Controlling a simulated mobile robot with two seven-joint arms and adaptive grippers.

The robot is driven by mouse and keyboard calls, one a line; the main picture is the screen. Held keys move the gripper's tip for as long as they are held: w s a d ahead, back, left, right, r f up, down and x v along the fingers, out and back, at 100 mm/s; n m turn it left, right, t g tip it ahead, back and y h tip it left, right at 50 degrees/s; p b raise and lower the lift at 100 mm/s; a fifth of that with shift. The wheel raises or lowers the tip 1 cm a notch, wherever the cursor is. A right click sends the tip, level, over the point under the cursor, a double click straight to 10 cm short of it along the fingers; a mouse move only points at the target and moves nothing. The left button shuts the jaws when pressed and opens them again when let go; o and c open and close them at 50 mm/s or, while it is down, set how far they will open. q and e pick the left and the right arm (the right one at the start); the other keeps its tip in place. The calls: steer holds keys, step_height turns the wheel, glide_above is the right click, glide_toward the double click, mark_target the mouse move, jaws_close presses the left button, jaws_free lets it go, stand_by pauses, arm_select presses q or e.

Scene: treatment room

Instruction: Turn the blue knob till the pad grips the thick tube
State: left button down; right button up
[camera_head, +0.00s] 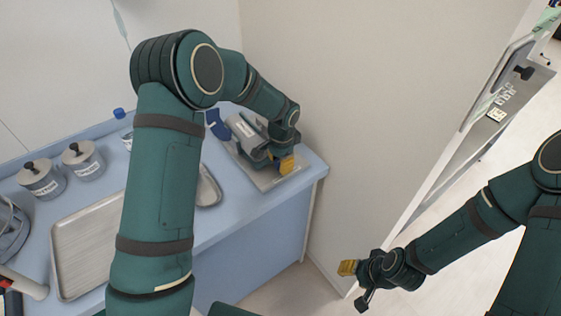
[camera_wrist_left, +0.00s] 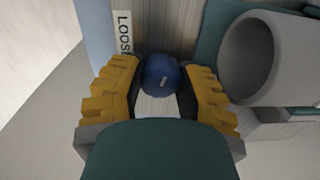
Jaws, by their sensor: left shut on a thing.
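A "LOOSE" label (camera_wrist_left: 123,32) is beside the knob. The fixture's grey base plate (camera_head: 268,178) lies near the blue counter's right end, by the wall. A metal tray (camera_head: 85,245), two lidded canisters (camera_head: 84,160) and a blue-capped bottle (camera_head: 122,122) stand to the left.

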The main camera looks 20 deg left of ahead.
arm_select(q)
steer(key=shift+s+f, duration=0.15)
steer(key=c, duration=0.5)
jaws_free()
steer(key=shift+r, duration=0.2)
steer(key=shift+r, duration=0.25)
step_height(320, 180, up, 7)
steer(key=shift+d+r, duration=0.15)
steer(key=shift+s, duration=0.1)
